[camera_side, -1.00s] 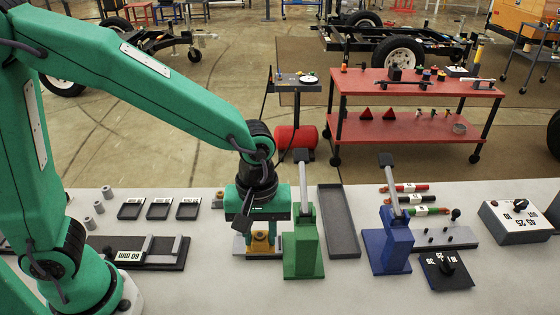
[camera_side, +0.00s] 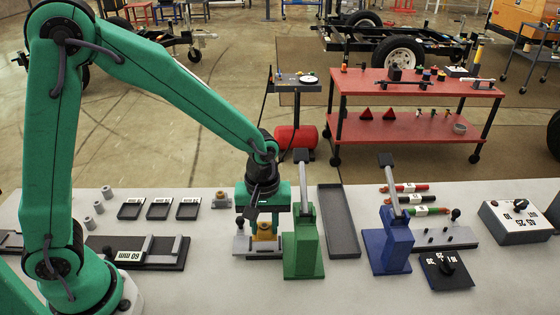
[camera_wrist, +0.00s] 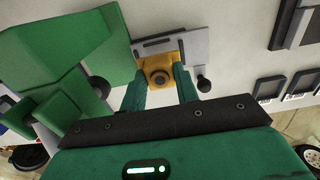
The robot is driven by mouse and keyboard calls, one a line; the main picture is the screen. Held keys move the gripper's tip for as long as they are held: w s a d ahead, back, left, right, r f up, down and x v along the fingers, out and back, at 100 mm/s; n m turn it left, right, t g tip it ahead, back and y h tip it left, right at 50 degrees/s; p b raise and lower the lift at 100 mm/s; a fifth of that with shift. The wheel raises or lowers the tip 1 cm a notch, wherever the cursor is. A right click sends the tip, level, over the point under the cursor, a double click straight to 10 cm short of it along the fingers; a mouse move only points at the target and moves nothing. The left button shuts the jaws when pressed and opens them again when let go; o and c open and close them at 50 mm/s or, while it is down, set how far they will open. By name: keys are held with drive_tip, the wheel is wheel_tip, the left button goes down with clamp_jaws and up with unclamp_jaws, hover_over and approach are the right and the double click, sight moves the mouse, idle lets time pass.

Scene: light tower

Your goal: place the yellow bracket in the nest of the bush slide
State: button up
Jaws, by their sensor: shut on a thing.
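The yellow bracket (camera_side: 264,231) is held between the fingers of my gripper (camera_side: 263,226), which points down just left of the green press (camera_side: 304,245). The bracket's round opening shows between the two green fingers in the wrist view (camera_wrist: 160,79). The grey slide plate (camera_side: 243,244) lies below and around the bracket, at the foot of the green press. In the wrist view the slide (camera_wrist: 196,46) shows behind the bracket, with a black knob at one corner. The nest is hidden by the bracket and fingers. I cannot tell whether the bracket touches the slide.
The green press stands close on the right of my gripper. Beyond it are a long grey tray (camera_side: 338,222) and a blue press (camera_side: 388,240). A black fixture marked 60 mm (camera_side: 150,255) and several small trays stand left. White table between them is clear.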

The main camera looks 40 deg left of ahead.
sight(264, 225)
drive_tip(key=shift+f, duration=1.45)
drive_tip(key=o, duration=1.1)
wheel_tip(264, 225, up, 12)
drive_tip(key=shift+r, duration=0.15)
